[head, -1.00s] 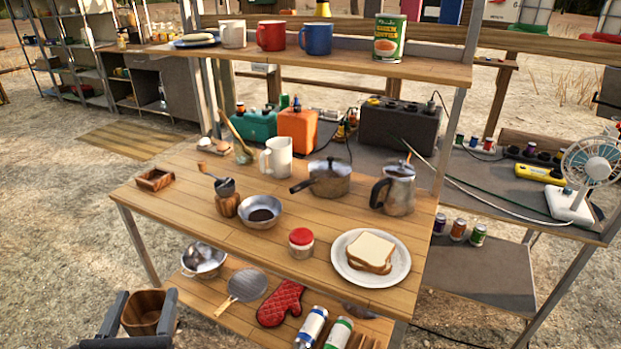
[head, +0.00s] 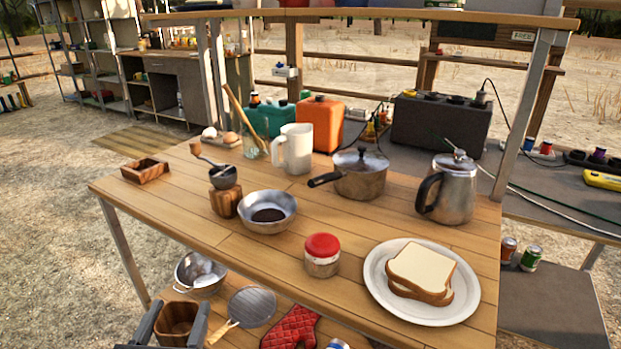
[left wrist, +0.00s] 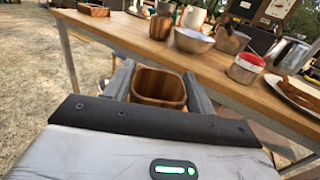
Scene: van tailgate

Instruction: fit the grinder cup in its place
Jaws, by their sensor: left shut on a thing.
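The wooden grinder cup (head: 178,318) is between the fingers of my left gripper (head: 172,332), at the bottom left of the head view. In the left wrist view the cup (left wrist: 159,88) is upright, its open top showing, with the gripper (left wrist: 158,97) shut on its sides. It is in front of the table's front edge and below the tabletop. The grinder (head: 225,200), a wooden body with a dark metal bowl and crank on top, stands on the table left of the metal bowl; it also shows in the left wrist view (left wrist: 160,27). My right gripper is not in view.
A wooden tray (head: 145,171) lies left of the grinder. A metal bowl (head: 267,212), a red-lidded jar (head: 322,257), a saucepan (head: 360,178) and a sandwich plate (head: 462,300) stand to its right. The tabletop's front left (head: 165,208) is clear.

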